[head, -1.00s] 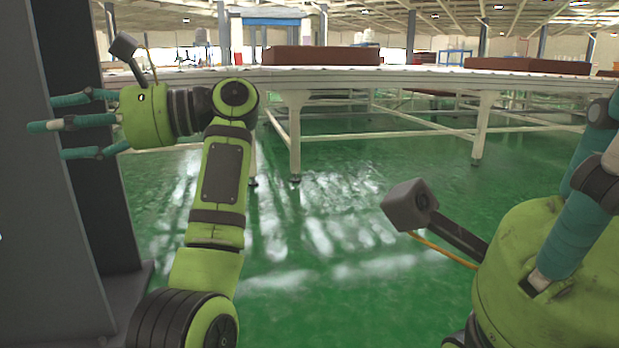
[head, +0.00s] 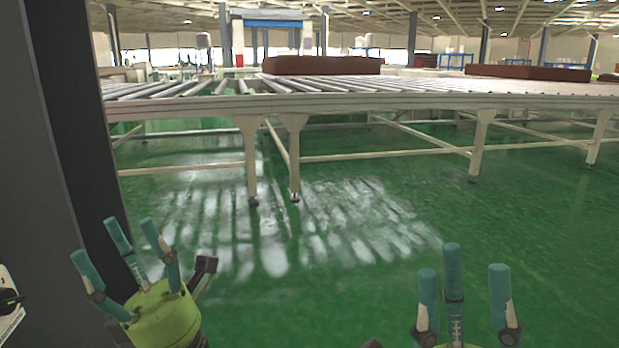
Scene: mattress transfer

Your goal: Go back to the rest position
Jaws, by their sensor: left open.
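My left gripper (head: 125,265) is low at the left of the head view, fingers pointing up and spread apart, with nothing between them. Its green palm shows below the teal fingers. My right gripper (head: 462,290) is at the bottom edge, right of the middle, with its teal fingers pointing up and apart and nothing between them. Its palm is cut off by the bottom edge. Both grippers are in front of the conveyor and clear of it.
A roller conveyor (head: 350,101) on pale legs crosses the view. One brown mattress (head: 320,65) lies on it near the middle, another (head: 528,73) further right. A dark grey column (head: 75,130) stands close at the left. The green floor (head: 370,220) between is clear.

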